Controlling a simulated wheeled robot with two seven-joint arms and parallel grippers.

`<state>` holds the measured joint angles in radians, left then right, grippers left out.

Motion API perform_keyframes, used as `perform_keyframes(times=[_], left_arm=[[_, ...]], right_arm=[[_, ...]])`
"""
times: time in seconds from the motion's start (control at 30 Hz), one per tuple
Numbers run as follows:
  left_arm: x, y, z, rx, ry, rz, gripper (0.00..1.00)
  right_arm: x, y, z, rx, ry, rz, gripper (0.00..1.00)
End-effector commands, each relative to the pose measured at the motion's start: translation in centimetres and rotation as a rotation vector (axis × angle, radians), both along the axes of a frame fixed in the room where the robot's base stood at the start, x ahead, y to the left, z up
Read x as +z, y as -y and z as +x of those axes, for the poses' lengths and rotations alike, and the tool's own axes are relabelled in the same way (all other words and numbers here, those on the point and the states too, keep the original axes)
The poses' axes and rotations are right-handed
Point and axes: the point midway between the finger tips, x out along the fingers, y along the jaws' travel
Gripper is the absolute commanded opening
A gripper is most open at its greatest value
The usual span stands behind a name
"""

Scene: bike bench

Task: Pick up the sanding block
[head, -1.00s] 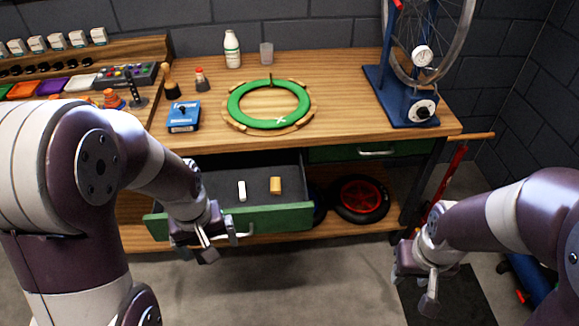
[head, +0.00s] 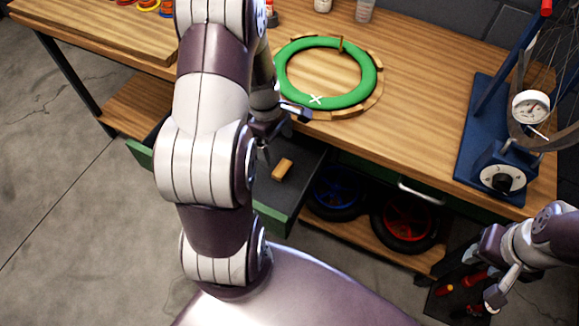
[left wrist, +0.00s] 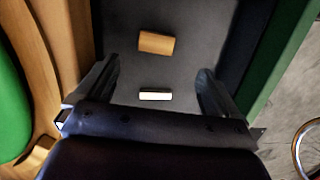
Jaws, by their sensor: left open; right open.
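A tan block (head: 282,169), which looks like the sanding block, lies on the dark floor of the open green-fronted drawer (head: 275,221). My left gripper (head: 285,133) is open and empty above the drawer, with its arm covering much of it in the head view. In the left wrist view the tan block (left wrist: 156,43) lies just beyond the open fingertips (left wrist: 159,68). A small white piece (left wrist: 155,95) lies between the fingers as seen from there. It is hidden in the head view. My right gripper (head: 480,280) is open and empty at the lower right, away from the drawer.
A green ring (head: 360,92) in a wooden form lies on the bench (head: 420,120) behind the drawer. A blue wheel stand (head: 480,175) stands to the right. Blue and red wheels (head: 405,222) sit on the lower shelf. The drawer walls bound the room around the block.

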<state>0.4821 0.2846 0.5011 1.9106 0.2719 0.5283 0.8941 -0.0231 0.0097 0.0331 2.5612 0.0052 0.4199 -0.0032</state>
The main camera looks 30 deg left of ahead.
Motion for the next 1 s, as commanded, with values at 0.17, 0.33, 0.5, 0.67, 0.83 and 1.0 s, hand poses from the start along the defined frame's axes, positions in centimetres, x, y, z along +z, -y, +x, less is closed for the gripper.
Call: perform_keyframes(times=[0.17, 0.33, 0.5, 0.67, 0.83, 1.0], left_arm=[[-4.2, 0.2, 0.0, -0.004, -0.001, -0.001, 0.96], [-5.5, 0.5, 0.1, -0.004, 0.001, 0.001, 0.96], [-8.2, 0.9, 0.0, -0.005, -0.001, 0.001, 0.96], [-10.1, 1.2, 0.1, -0.005, 0.002, 0.002, 0.96], [-10.0, 1.1, 0.2, -0.005, 0.003, 0.002, 0.93], [-10.0, 1.1, 0.2, -0.005, 0.003, 0.002, 0.37]], right_arm=[[-0.9, 0.0, 0.0, 0.0, 0.0, 0.0, 0.43], [-1.1, 0.0, 0.1, 0.0, 0.0, 0.0, 0.43], [-1.8, 0.0, 0.1, 0.0, 0.001, 0.0, 0.43], [-2.2, 0.0, 0.1, 0.0, 0.0, 0.0, 0.43], [-2.1, 0.0, 0.1, 0.0, 0.0, 0.0, 0.43], [-2.1, 0.0, 0.1, 0.0, 0.0, 0.0, 0.43]])
